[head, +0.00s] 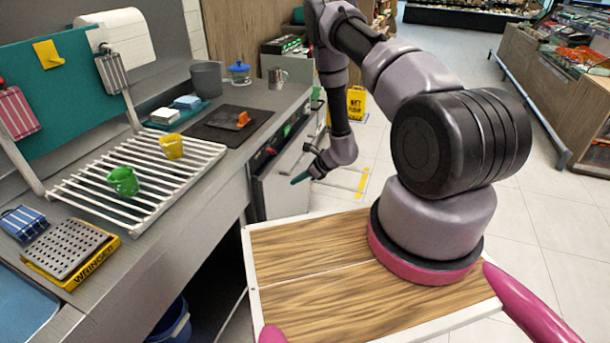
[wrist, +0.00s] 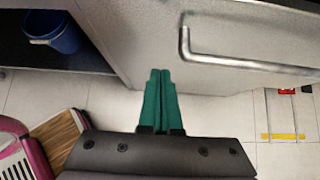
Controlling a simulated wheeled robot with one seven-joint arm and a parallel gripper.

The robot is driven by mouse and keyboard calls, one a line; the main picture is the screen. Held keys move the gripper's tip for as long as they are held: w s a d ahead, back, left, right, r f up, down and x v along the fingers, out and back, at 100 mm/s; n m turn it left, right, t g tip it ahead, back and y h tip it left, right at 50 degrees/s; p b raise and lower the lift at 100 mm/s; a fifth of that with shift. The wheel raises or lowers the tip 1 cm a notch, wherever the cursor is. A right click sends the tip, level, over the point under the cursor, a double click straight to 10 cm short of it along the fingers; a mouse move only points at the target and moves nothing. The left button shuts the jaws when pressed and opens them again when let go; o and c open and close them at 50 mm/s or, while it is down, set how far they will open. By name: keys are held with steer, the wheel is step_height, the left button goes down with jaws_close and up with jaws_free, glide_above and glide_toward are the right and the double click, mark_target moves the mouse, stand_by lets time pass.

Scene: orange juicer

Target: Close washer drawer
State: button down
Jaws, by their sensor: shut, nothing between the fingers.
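The washer drawer (head: 275,193) is a grey front below the counter in the head view. Its upper part stands out from the cabinet, with a dark gap behind it. In the wrist view the grey front (wrist: 145,35) fills the upper middle and right, with a metal bar handle (wrist: 245,62) on it. My gripper (head: 297,179) is in front of the drawer, low and near its face. Its green fingers (wrist: 160,75) are shut together with nothing between them, left of the handle. I cannot tell whether the fingertips touch the front.
The counter above holds a white rack (head: 150,178) with a green cup (head: 123,181) and a yellow cup (head: 172,146). A blue bucket (wrist: 52,32) stands under the counter, left of the drawer. A yellow wet-floor sign (head: 356,103) stands behind my arm. Open tiled floor lies to the right.

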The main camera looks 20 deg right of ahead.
mark_target(277, 173)
steer(key=shift+w+a+f, duration=0.2)
steer(key=shift+w+a, duration=0.35)
steer(key=shift+a, duration=0.15)
steer(key=shift+w+a+f, duration=0.25)
steer(key=shift+w+a, duration=0.25)
steer(key=shift+a, duration=0.2)
steer(key=shift+w+a+f, duration=0.2)
steer(key=shift+w+a, duration=0.35)
steer(key=shift+a, duration=0.15)
steer(key=shift+a, duration=0.1)
steer(key=shift+w+a+r, duration=0.1)
steer(key=shift+w+a, duration=0.65)
steer(key=shift+a, duration=0.2)
steer(key=shift+w+a, duration=0.7)
steer(key=shift+a, duration=0.25)
